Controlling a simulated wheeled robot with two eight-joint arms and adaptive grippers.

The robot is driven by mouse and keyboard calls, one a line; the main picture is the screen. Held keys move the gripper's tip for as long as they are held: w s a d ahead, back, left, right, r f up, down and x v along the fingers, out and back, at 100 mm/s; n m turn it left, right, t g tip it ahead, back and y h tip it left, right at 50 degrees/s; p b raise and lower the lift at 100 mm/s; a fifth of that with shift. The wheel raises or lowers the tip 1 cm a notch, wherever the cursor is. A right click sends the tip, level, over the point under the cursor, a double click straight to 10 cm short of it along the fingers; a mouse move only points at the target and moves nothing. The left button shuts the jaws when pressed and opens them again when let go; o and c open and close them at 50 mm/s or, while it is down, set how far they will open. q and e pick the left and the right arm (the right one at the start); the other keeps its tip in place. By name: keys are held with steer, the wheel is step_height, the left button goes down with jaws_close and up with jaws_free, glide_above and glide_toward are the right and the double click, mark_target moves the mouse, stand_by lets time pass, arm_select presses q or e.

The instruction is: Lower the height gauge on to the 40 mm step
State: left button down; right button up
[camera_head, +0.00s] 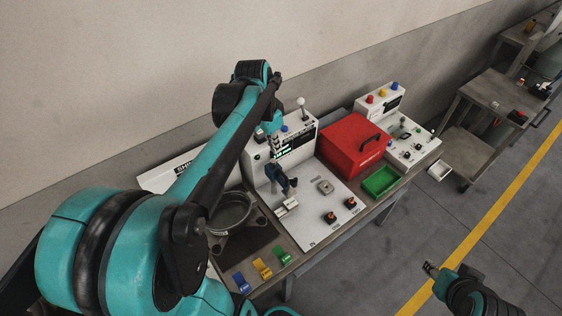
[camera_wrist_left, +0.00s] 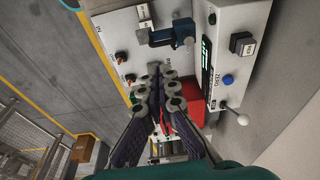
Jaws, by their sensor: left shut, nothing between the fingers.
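The height gauge (camera_head: 279,178) is a dark blue and black piece on the white station panel, and it also shows at the top of the left wrist view (camera_wrist_left: 172,37). A small pale stepped block (camera_head: 287,207) sits just in front of it; which step is 40 mm cannot be read. A lever with a white ball knob (camera_head: 300,102) stands up by the green display, and the knob also shows in the left wrist view (camera_wrist_left: 242,119). My left gripper (camera_wrist_left: 156,72) is shut and empty, above the panel and apart from the gauge. My right gripper (camera_head: 431,268) is far off at lower right, too small to judge.
A red case (camera_head: 354,145) and a green tray (camera_head: 381,181) stand right of the panel. A round grey bowl (camera_head: 231,212) is at left, with blue, yellow and green tabs (camera_head: 262,268) in front. A blue button (camera_wrist_left: 228,79) is beside the display.

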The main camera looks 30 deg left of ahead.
mark_target(283, 174)
arm_select(q)
steer(key=shift+w+a+r, duration=0.1)
steer(key=shift+a, duration=0.2)
steer(key=b+x, duration=0.3)
steer(key=x, duration=1.1)
